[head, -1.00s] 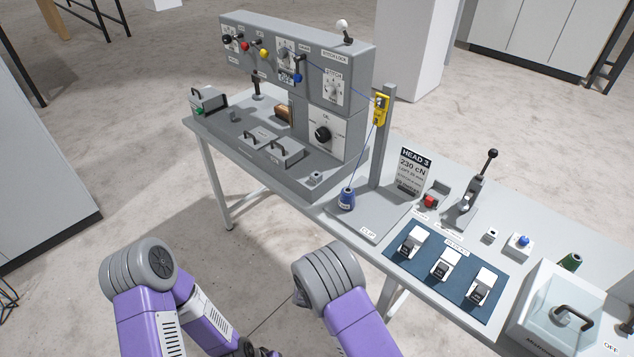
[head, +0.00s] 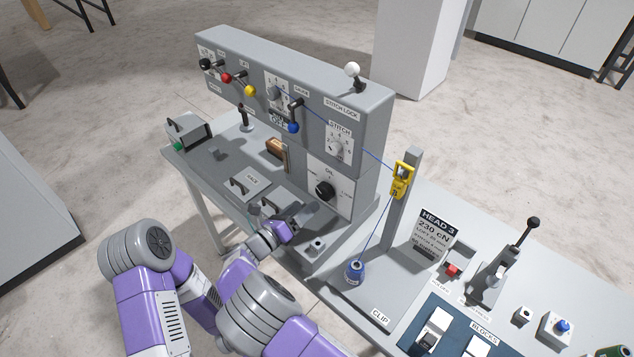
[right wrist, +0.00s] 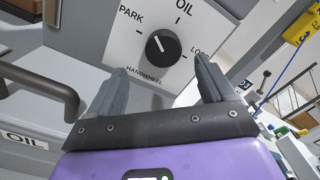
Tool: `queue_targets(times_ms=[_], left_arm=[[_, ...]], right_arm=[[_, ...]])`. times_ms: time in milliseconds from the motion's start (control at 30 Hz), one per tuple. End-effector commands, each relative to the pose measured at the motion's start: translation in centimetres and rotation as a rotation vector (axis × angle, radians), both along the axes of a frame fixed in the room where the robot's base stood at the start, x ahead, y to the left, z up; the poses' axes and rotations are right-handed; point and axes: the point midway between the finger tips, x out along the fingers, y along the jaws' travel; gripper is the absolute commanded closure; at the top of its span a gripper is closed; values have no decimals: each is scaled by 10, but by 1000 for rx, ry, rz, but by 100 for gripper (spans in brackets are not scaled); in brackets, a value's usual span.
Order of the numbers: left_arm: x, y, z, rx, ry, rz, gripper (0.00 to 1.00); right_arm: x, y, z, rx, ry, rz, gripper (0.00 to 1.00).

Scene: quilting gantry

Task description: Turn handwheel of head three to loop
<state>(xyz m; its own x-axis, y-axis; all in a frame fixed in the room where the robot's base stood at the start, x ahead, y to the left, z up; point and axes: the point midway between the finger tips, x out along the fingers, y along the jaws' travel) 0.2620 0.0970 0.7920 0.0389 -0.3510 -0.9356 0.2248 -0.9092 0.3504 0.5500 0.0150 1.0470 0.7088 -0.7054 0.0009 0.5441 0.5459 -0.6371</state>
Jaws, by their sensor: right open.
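The handwheel is a black round knob (head: 325,191) on a white plate low on the right of the grey cabinet. In the right wrist view the knob (right wrist: 162,47) is ahead of my fingers. Its plate reads PARK at left, OIL at top and a partly cut label at right. The knob's white line points up and slightly left, between PARK and OIL. My right gripper (head: 303,217) is open and empty, in front of and below the knob. In the wrist view its fingers (right wrist: 165,85) stand apart on either side below the knob, not touching it. My left gripper is not in view.
The HEAD 3 card (head: 433,236) stands on the bench at right. A yellow clip (head: 401,180) with blue thread hangs on a grey post (head: 400,225), right of the knob. Dark handles (right wrist: 62,85) lie left of my gripper.

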Motion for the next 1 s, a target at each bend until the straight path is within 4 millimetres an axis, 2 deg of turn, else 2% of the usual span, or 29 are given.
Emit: queue_targets(times_ms=[200,400,767,867,1000], left_arm=[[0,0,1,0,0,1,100],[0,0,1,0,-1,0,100],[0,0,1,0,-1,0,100],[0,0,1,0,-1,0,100],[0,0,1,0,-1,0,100]], right_arm=[[25,-26,0,0,0,-5,17],[42,-44,-1,1,1,-3,17],[47,-49,0,1,0,-2,17],[47,-49,0,2,0,-3,29],[47,-48,0,2,0,-3,51]])
